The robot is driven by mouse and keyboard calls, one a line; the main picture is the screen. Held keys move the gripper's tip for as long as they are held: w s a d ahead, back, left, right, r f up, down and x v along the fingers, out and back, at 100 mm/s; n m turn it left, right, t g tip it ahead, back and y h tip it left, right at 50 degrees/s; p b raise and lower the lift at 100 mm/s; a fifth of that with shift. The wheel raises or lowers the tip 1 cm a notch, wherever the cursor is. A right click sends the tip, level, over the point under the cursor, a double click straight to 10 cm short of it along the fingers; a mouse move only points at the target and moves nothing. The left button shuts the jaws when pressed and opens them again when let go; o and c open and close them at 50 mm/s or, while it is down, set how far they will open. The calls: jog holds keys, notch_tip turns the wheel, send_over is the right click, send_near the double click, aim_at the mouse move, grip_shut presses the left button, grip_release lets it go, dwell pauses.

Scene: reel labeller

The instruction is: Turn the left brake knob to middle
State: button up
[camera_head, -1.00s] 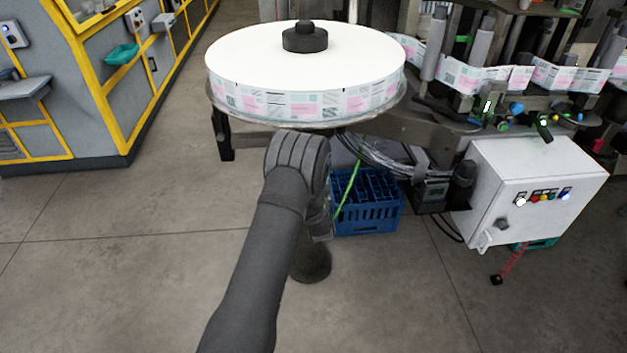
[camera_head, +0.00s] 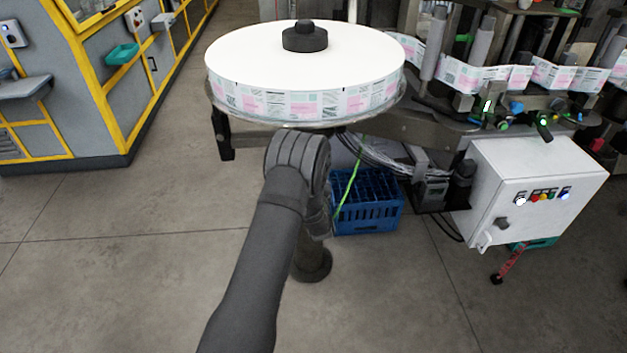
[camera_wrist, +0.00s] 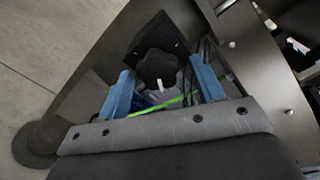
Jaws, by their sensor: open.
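The brake knob (camera_wrist: 157,70) shows in the wrist view as a dark, lobed knob with a white pointer mark, on a black box under the machine's arm. My gripper (camera_wrist: 163,88) is open, with one blue finger to each side of the knob in the picture. I cannot tell whether either finger touches it. In the head view the knob and the gripper's fingers are hidden behind my own arm and the reel. Only one knob of this kind is visible in the wrist view.
A large white label reel (camera_head: 300,62) sits above my wrist. A blue crate (camera_head: 368,212) stands on the floor behind it, with hanging cables and a green wire (camera_head: 349,185) close by. A white control box (camera_head: 530,190) is at the right. Open floor lies to the left.

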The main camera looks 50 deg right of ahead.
jog(key=v, duration=1.7)
jog(key=shift+s+a, duration=0.1)
jog(key=x, duration=1.7)
jog(key=v, duration=1.7)
jog(key=w+d+n, duration=1.2)
jog(key=n, duration=0.4)
jog(key=shift+w+r, duration=0.15)
jog(key=shift+r, duration=0.2)
